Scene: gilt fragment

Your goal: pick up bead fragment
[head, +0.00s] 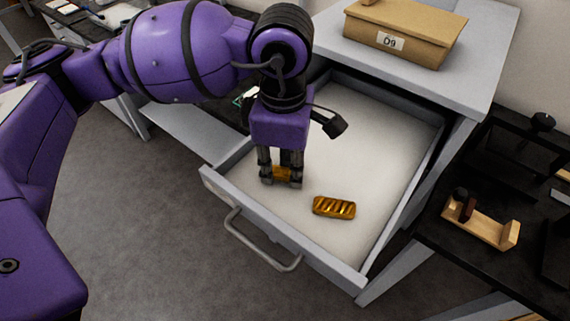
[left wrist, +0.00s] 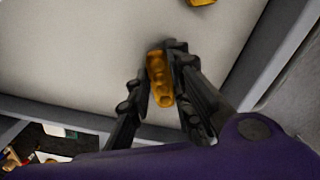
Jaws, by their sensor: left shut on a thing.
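My left gripper (head: 281,181) points down into the open drawer (head: 385,120) and is shut on a small gold bead fragment (head: 282,173). In the left wrist view the bead fragment (left wrist: 160,78) shows as a narrow gold piece with rounded bumps between the two dark fingers (left wrist: 158,68). It is at or close to the drawer floor; I cannot tell whether it touches. A second gold fragment (head: 334,207) with slanted ridges lies on the drawer floor to the right of the gripper. Its edge also shows at the top of the left wrist view (left wrist: 201,2). My right gripper is not in view.
The drawer's front wall and handle (head: 262,243) are near the gripper. A cardboard box marked D9 (head: 405,30) stands on the cabinet top. A dark table with a wooden holder (head: 481,222) is at the right. The drawer's back and right floor is clear.

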